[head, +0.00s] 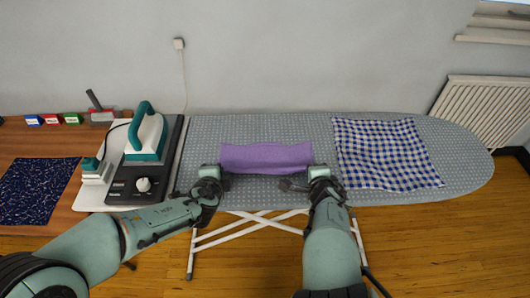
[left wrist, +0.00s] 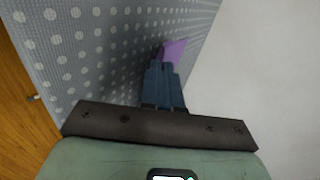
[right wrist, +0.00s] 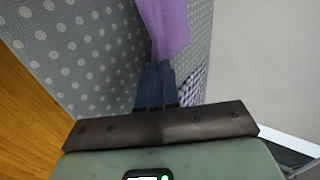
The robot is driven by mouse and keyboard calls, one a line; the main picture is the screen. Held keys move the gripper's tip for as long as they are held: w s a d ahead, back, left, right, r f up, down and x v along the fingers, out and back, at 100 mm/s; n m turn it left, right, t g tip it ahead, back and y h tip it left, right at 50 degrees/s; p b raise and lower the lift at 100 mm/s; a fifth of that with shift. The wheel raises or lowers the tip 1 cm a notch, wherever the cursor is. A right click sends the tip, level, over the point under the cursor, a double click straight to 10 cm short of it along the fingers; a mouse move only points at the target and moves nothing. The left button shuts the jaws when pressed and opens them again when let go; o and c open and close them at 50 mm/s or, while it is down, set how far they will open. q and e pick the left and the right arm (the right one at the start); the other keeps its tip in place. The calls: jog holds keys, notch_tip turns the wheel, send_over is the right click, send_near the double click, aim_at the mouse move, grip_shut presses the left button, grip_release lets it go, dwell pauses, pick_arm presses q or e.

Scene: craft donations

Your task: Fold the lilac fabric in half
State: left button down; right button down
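The lilac fabric (head: 265,157) is a short, wide strip on the grey dotted ironing board (head: 265,128), with a slightly wavy outline. I cannot tell how its layers lie. My left gripper (head: 226,180) is at its near left corner; in the left wrist view the fingers (left wrist: 163,66) are together with lilac fabric (left wrist: 175,50) at their tips. My right gripper (head: 298,182) is at its near right corner; in the right wrist view the fingers (right wrist: 154,68) are together on the fabric (right wrist: 165,25). The exact grip points are partly hidden.
A blue checked cloth (head: 385,153) lies right of the lilac fabric. A teal iron (head: 147,135) on its dark stand (head: 140,187) is to the left. A navy patterned cloth (head: 38,190) and small boxes (head: 52,119) are on the wooden table. The board's right end is clear.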

pick_arm(q)
jog(key=c, duration=1)
grip_release()
pick_arm(e)
jog(key=c, duration=1)
grip_release()
pick_arm(q)
jog(key=shift+s+r, duration=0.1)
jog(key=shift+r, duration=0.25)
pick_arm(e)
jog(key=shift+s+r, duration=0.1)
jog(key=shift+r, duration=0.3)
pick_arm(q)
jog(key=s+r, duration=0.5)
jog(key=r, duration=0.3)
jog(key=shift+s+r, duration=0.15)
jog(key=shift+s, duration=0.25)
pick_arm(e)
jog(key=s+r, duration=0.5)
jog(key=r, duration=0.3)
jog(key=shift+s, duration=0.4)
jog(key=shift+r, duration=0.1)
